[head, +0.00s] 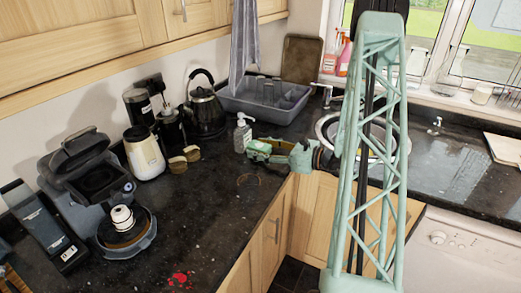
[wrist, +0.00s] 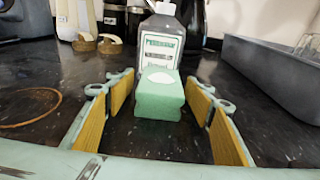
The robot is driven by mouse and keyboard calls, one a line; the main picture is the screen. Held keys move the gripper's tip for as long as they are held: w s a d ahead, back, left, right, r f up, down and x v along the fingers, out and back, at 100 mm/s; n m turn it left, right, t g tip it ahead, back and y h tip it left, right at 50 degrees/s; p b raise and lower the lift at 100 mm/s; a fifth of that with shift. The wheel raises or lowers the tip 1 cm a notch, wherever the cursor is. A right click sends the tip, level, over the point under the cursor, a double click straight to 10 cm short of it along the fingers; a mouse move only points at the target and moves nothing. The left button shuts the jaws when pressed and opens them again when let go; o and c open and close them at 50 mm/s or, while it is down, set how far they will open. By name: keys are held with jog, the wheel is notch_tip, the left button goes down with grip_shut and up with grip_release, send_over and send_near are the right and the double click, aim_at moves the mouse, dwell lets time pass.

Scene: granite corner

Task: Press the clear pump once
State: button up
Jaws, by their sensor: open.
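The clear pump bottle (head: 242,137) stands upright on the dark granite counter, with a white pump head on top in the head view. Its labelled body (wrist: 158,48) fills the upper middle of the wrist view, where the pump head is cut off. My gripper (wrist: 157,88) is open, with its yellow-padded fingers low and spread left and right in front of the bottle. A green block with a white oval on top (wrist: 160,95) lies between the fingers, directly in front of the bottle. In the head view my gripper (head: 262,150) is just right of the bottle.
A grey dish rack (head: 262,100) stands behind the bottle, to the right in the wrist view. A black kettle (head: 205,110), a cream jug (head: 144,152) and a coffee machine (head: 95,185) stand left. The sink (head: 335,125) is right. Counter in front is mostly clear.

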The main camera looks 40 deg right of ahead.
aim_at(269, 152)
jog(key=shift+c, duration=0.5)
jog(key=c, duration=0.8)
jog(key=shift+s, duration=0.25)
jog(key=shift+c, duration=0.2)
jog(key=shift+f+v, duration=0.25)
jog(key=shift+v, duration=1.25)
jog(key=shift+f+v, duration=0.2)
jog(key=shift+v, duration=1.3)
jog(key=shift+d, duration=0.1)
jog(key=o, duration=0.9)
jog(key=shift+s, duration=0.15)
jog(key=v, duration=1.1)
jog(key=shift+s, duration=0.35)
